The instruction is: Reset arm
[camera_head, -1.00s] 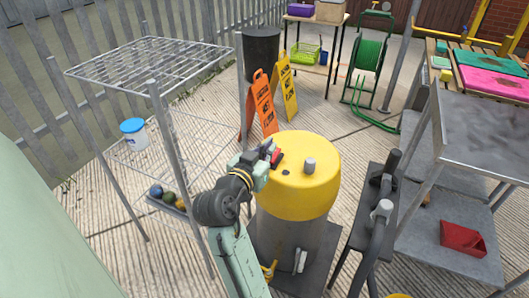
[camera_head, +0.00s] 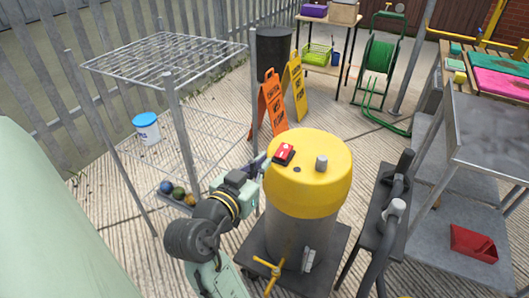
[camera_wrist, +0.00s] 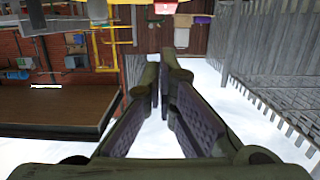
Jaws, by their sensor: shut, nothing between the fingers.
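My gripper (camera_head: 255,165) is beside the left edge of the yellow-topped cylinder (camera_head: 320,190) in the head view, at about the height of its top. Its dark fingers are small there and partly hidden by my wrist. In the wrist view, the two fingers of my gripper (camera_wrist: 165,65) come close together at the tips, shut with nothing between them. A red box with a black base (camera_head: 284,153) sits on the yellow top, a little right of my fingers and apart from them. My arm reaches up from the bottom of the head view.
A wire rack (camera_head: 165,58) stands left, with a blue-lidded tub (camera_head: 147,128) and several balls (camera_head: 178,193) on lower levels. A dark stand with pipes (camera_head: 388,220) and a metal table (camera_head: 490,140) stand right. Orange (camera_head: 271,105) and yellow (camera_head: 295,85) floor signs stand behind.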

